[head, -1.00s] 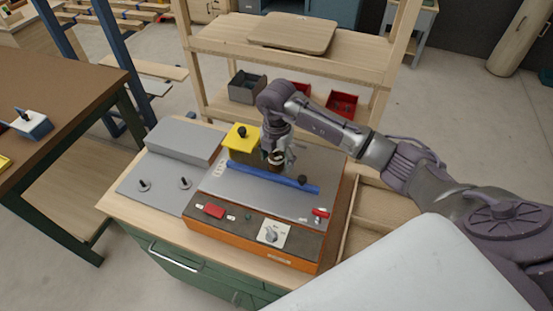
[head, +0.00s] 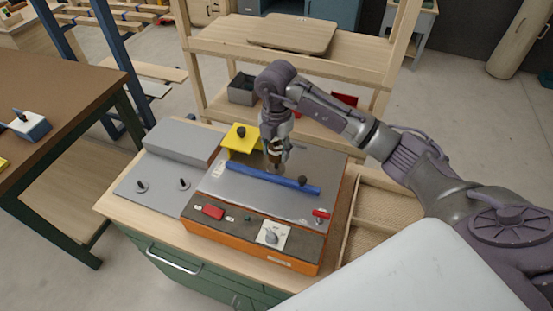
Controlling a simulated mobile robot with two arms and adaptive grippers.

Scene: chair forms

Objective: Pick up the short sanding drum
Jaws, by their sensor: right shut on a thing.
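My right gripper (head: 275,151) points down over the grey top of the orange-fronted sanding machine (head: 310,207), just behind its blue fence (head: 255,177). It is shut on a small brown drum (head: 275,157), which I take to be the short sanding drum. The fingers hide much of the drum, so its full height cannot be told. A greyish upright shape shows right below it; whether the two touch is too small to tell. My left gripper is not in view.
A yellow block with a black knob (head: 241,138) stands close left of the gripper. Two black-knobbed pins stand on the grey plate (head: 150,200) further left. A wooden shelf with a grey bin (head: 243,90) is behind. A shallow wooden tray (head: 385,216) lies right.

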